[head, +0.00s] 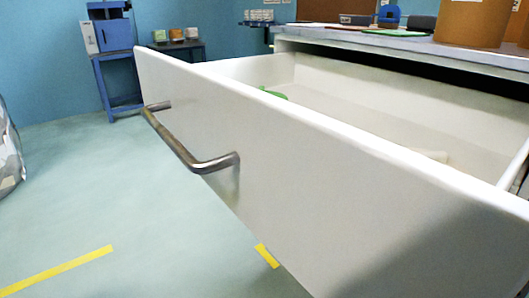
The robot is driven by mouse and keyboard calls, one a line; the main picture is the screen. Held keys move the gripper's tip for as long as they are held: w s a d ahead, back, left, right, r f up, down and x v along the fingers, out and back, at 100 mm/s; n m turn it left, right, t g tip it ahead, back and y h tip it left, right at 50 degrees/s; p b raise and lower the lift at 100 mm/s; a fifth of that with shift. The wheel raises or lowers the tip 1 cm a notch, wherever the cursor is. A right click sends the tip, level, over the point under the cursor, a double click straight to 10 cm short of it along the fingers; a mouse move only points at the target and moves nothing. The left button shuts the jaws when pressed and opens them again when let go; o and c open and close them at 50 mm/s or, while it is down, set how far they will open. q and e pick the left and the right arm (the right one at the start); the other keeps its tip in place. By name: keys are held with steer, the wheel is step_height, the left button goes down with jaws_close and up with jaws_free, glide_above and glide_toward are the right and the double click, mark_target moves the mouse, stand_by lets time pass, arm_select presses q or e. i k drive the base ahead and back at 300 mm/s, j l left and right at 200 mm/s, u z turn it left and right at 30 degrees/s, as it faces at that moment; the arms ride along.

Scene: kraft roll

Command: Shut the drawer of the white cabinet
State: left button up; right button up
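The white cabinet (410,52) stands at the right, with a light top. Its drawer (300,165) is pulled far out and fills much of the view. A bar-shaped metal handle (180,150) is fixed to the drawer front. Inside the drawer lie a green thing (273,93) and a pale thing (432,155), both partly hidden by the drawer front. Neither of my grippers shows in the head view, so nothing of mine is seen touching the drawer or its handle.
Yellow floor lines (60,270) mark the open green floor at the left. A blue stand with a machine (112,38) and a dark table with small boxes (178,45) stand by the far wall. A large brown roll (470,22) stands on the cabinet top.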

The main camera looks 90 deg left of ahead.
mark_target(323, 176)
steer(key=l+u, duration=0.1)
steer(key=u, duration=0.35)
steer(key=i+l+u, duration=0.1)
steer(key=u, duration=0.35)
steer(key=l+u, duration=0.2)
steer(key=u, duration=0.25)
steer(key=l+u, duration=0.15)
steer(key=u, duration=0.3)
steer(key=l+u, duration=0.1)
steer(key=u, duration=0.35)
steer(key=l+u, duration=0.15)
steer(key=u, duration=0.3)
steer(key=j+z, duration=0.1)
steer(key=j, duration=0.3)
steer(key=i+j, duration=0.1)
steer(key=j, duration=0.3)
steer(key=i+j, duration=0.1)
steer(key=j, duration=0.3)
steer(key=i+j, duration=0.1)
steer(key=j, duration=0.3)
